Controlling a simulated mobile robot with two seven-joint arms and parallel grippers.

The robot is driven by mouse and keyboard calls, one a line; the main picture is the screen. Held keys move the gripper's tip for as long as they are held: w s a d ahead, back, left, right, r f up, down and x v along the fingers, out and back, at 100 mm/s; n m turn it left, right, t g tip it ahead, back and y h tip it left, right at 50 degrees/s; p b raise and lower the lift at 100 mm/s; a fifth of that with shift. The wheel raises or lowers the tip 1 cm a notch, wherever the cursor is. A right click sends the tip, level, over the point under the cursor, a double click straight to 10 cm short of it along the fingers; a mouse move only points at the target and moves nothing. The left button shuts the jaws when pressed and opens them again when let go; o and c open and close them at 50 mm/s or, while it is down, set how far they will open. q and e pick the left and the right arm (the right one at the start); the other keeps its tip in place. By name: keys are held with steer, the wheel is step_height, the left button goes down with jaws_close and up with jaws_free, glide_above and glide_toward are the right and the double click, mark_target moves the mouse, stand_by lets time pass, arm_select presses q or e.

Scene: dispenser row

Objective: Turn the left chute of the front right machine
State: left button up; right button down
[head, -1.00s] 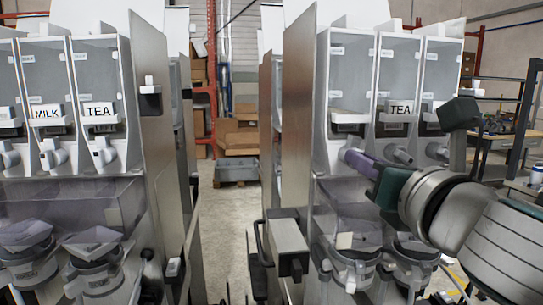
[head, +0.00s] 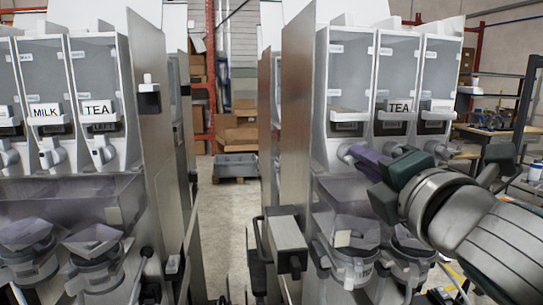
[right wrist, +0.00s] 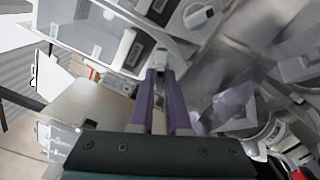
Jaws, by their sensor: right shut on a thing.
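The front right machine (head: 350,85) has a row of clear canisters with a grey chute under each. Its left chute (head: 346,151) is at the tips of my right gripper (head: 362,157), mostly covered by the purple fingers. In the right wrist view, the fingers (right wrist: 160,78) are closed in on the light chute end (right wrist: 161,58). The gripper is shut on this chute. The chute's exact angle is hard to tell. My left gripper is in neither current view.
The middle chute (head: 395,150) of the same machine is close beside my right gripper. Cups or holders (head: 355,250) sit below. Another machine (head: 70,90), labelled MILK and TEA, stands at left, with an open aisle (head: 228,215) between.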

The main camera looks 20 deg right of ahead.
steer(key=m+p, duration=0.1)
steer(key=m, duration=0.9)
steer(key=shift+f, duration=0.2)
steer(key=shift+m, duration=0.5)
steer(key=c, duration=0.9)
jaws_free()
steer(key=shift+b+v, duration=1.35)
steer(key=shift+v, duration=3.65)
